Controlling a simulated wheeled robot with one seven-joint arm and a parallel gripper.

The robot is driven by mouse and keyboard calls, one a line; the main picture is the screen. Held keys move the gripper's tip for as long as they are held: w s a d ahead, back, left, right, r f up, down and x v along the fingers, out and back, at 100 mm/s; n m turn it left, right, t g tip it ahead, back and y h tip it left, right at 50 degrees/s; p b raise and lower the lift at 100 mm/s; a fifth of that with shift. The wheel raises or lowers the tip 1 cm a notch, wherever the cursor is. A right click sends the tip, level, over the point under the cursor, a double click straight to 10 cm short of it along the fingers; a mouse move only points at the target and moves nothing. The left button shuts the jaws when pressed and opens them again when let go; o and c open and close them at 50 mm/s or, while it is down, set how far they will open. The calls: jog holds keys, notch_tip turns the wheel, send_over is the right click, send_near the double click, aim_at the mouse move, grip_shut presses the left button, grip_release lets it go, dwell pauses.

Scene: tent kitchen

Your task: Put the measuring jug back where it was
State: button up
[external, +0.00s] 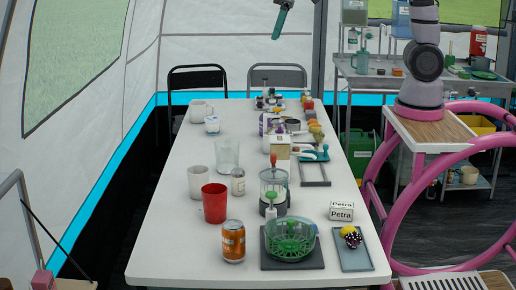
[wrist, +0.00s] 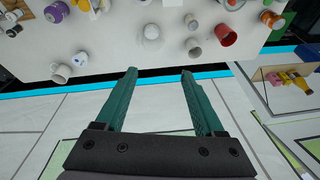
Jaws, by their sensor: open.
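A clear, see-through vessel, which looks like the measuring jug (external: 227,155), stands upright on the white table left of its middle. It also shows from above in the wrist view (wrist: 152,37), near the table edge. My gripper (wrist: 159,72) is open, with two teal fingers apart and nothing between them. In the external view, part of my gripper (external: 282,20) shows at the top edge, high above the table and apart from the jug. The rest of it is out of frame there.
Beside the jug are a white cup (external: 200,182), a small shaker (external: 238,181) and a red cup (external: 214,203). Many items crowd the table's right side. The front left is clear.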

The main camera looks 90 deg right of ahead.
jog(key=s+a+r+m+t, duration=0.1)
jog(key=s+a+r, duration=0.1)
jog(key=s, duration=1)
jog(key=s+a+r+m+t+y, duration=0.1)
jog(key=s+a+r+t, duration=0.1)
jog(key=s, duration=0.9)
jog(key=shift+s+a+r+t, duration=0.35)
jog(key=shift+a+r, duration=0.1)
jog(key=shift+r, duration=0.5)
